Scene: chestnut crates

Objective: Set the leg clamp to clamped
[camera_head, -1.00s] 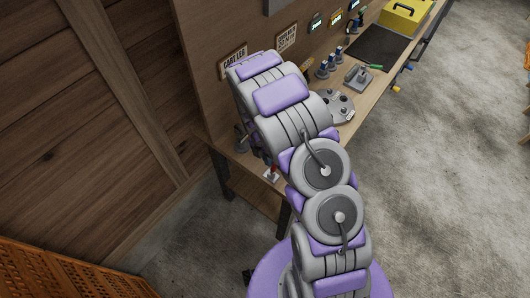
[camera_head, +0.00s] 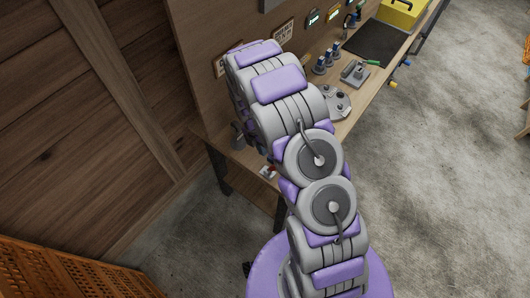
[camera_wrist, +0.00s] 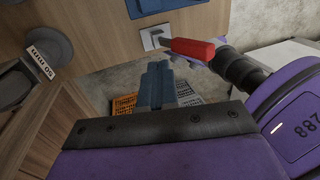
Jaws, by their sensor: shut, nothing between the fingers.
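The clamp with a red handle (camera_wrist: 193,47) and a pale metal base plate (camera_wrist: 153,38) is on the wooden bench edge in the wrist view. Its handle points right from the plate. In the head view the clamp (camera_head: 267,173) is small, at the near end of the bench, left of my arm. My gripper (camera_wrist: 158,68) is shut and empty, its blue-grey fingertips just below the plate and handle in the wrist view, apparently apart from them. In the head view my arm hides the gripper. I cannot tell the clamp's exact setting.
The bench (camera_head: 372,98) runs to the upper right with a grey fixture (camera_head: 355,73), a dark mat (camera_head: 375,42) and a yellow box (camera_head: 403,12). A signed back panel (camera_head: 200,35) rises along its left. An orange crate (camera_head: 60,270) stands lower left.

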